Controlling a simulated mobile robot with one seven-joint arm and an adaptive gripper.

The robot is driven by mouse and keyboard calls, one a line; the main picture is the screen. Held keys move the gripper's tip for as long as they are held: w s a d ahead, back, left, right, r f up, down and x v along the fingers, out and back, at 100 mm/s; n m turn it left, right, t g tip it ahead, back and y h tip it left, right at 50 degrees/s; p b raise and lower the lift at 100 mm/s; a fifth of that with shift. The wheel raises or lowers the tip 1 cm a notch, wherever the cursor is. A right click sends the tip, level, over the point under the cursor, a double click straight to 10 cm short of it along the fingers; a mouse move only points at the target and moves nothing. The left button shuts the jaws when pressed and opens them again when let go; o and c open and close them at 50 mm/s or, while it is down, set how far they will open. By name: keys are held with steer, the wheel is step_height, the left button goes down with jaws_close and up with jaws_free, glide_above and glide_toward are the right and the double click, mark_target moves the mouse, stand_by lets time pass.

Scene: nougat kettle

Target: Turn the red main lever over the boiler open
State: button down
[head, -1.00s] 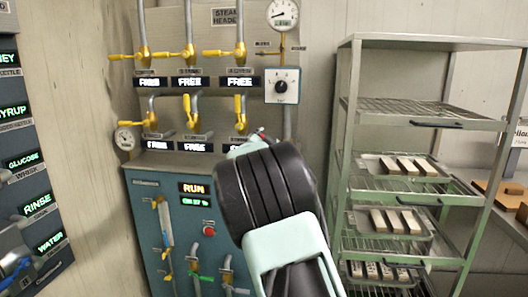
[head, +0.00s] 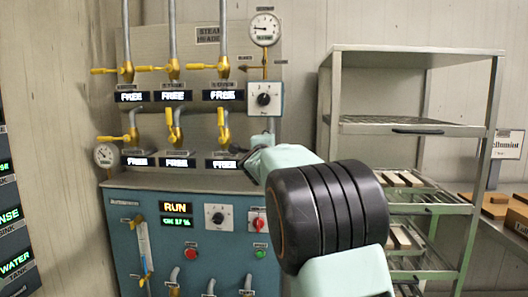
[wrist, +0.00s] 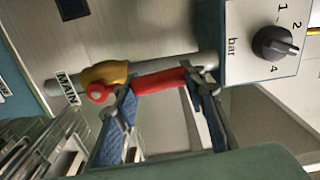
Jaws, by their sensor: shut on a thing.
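The red main lever (wrist: 160,80) shows in the wrist view, on a yellow valve body (wrist: 106,74) on a grey pipe beside a MAIN label (wrist: 66,88). The lever lies roughly along the pipe in that view. My gripper (wrist: 166,100) has a finger at each end of the red grip and is shut on it. In the head view my pale green and black arm hides the lever and most of the gripper. The blue boiler cabinet (head: 120,235) stands below, with a lit RUN display (head: 173,207).
Several yellow-handled valves (head: 173,68) with FREE displays are at left of my arm. A bar dial (head: 264,99) sits close by; it also shows in the wrist view (wrist: 272,44). A round gauge (head: 264,28) is above. A metal rack (head: 420,52) stands at right.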

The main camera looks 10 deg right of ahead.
steer(key=shift+s+d+m+b, duration=0.1)
steer(key=shift+d+m+b, duration=0.2)
steer(key=shift+d+m, duration=0.15)
steer(key=c, duration=1.2)
jaws_free()
steer(key=v, duration=1.2)
steer(key=shift+r, duration=0.1)
